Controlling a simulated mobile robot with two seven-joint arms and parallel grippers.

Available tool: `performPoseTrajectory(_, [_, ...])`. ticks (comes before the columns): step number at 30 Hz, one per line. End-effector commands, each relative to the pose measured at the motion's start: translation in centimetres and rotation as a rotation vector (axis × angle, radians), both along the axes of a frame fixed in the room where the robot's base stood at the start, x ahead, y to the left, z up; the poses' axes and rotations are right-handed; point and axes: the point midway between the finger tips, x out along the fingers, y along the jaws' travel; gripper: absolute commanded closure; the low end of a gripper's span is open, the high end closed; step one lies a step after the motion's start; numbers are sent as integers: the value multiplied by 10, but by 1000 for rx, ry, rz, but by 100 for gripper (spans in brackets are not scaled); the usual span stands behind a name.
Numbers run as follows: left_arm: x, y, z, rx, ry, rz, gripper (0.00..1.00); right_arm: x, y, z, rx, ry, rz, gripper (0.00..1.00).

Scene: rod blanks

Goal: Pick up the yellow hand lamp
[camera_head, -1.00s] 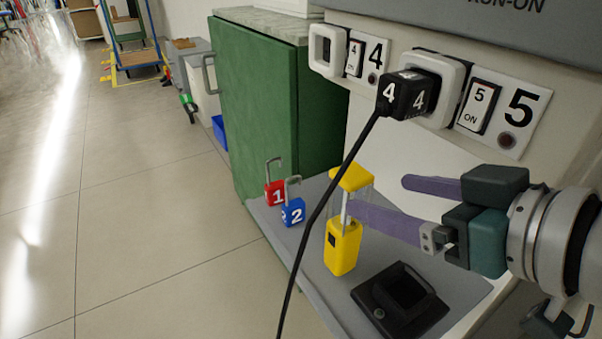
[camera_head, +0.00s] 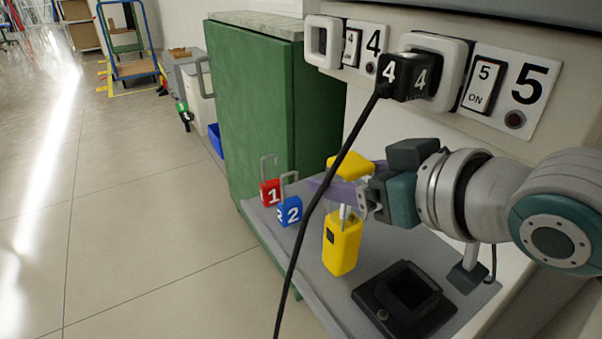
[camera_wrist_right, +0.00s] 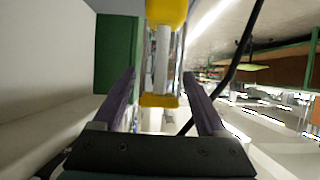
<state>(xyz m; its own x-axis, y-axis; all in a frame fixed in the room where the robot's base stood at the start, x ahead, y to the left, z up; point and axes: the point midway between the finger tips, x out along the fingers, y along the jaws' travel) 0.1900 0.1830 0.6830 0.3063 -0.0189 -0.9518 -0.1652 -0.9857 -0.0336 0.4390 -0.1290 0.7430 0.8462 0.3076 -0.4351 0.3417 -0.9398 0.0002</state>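The yellow hand lamp (camera_head: 342,246) stands upright on the grey shelf (camera_head: 299,262), with a yellow body below, a clear middle section and a yellow cap on top. My right gripper (camera_head: 335,188) is at the lamp's middle section, between cap and body. In the right wrist view the lamp (camera_wrist_right: 163,60) lies between the two purple fingers of the open gripper (camera_wrist_right: 160,72), with a visible gap on each side. The fingers partly hide the lamp's middle in the head view. My left gripper is not in view.
A black cable hangs from plug 4 (camera_head: 405,77) across the front, close left of the lamp. Red padlock 1 (camera_head: 270,193) and blue padlock 2 (camera_head: 290,211) stand to the left. A black square holder (camera_head: 405,300) sits in front. A green cabinet (camera_head: 255,105) stands behind.

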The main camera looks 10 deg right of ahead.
Motion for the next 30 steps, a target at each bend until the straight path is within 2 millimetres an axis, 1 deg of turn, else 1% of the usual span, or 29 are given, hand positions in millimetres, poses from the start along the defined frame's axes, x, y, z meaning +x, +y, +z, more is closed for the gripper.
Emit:
performPoseTrajectory(1, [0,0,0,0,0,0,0,0,0,0,0,0,0,32])
performPoseTrajectory(2, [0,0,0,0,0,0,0,0,0,0,0,0,0,35])
performPoseTrajectory(19, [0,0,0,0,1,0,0,0,0,0,0,0,0,99])
performPoseTrajectory(30, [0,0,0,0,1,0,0,0,0,0,0,1,0,100])
